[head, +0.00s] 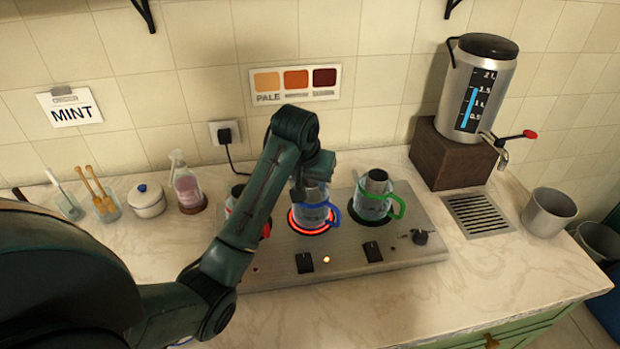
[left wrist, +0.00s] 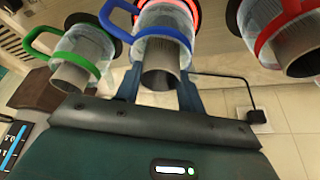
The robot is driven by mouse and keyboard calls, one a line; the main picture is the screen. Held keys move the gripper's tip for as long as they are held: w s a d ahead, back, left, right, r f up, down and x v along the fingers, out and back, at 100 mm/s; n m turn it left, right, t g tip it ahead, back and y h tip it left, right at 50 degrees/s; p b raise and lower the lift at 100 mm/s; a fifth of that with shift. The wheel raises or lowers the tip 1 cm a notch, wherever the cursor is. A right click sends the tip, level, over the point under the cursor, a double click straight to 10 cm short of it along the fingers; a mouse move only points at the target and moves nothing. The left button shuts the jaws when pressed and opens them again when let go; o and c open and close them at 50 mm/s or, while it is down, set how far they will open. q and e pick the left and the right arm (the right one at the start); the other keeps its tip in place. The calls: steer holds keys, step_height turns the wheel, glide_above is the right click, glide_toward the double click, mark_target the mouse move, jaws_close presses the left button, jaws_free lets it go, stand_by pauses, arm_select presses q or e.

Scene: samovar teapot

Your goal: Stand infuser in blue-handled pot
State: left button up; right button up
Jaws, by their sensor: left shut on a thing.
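The blue-handled pot (head: 313,216) is a clear glass pot on the middle burner of the metal hob, above a glowing red ring. In the left wrist view it shows with its blue handle (left wrist: 121,14) at upper left. A grey metal cylinder, the infuser (left wrist: 160,62), stands in this pot, its top end sticking out above the rim. My left gripper (left wrist: 160,85) is over the pot with a finger on each side of the infuser, shut on it. In the head view my wrist hides much of the infuser. My right gripper is not in view.
The green-handled pot (head: 373,205) holds a metal cylinder, close on the right. The red-handled pot (left wrist: 290,35), also with a cylinder, is partly behind my arm in the head view. The samovar (head: 481,85) stands on a wooden block. The counter front is clear.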

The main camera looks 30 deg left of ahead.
arm_select(q)
steer(key=shift+f, duration=0.25)
steer(key=o, duration=1.2)
steer(key=shift+s+f, duration=0.1)
steer(key=shift+f, duration=0.05)
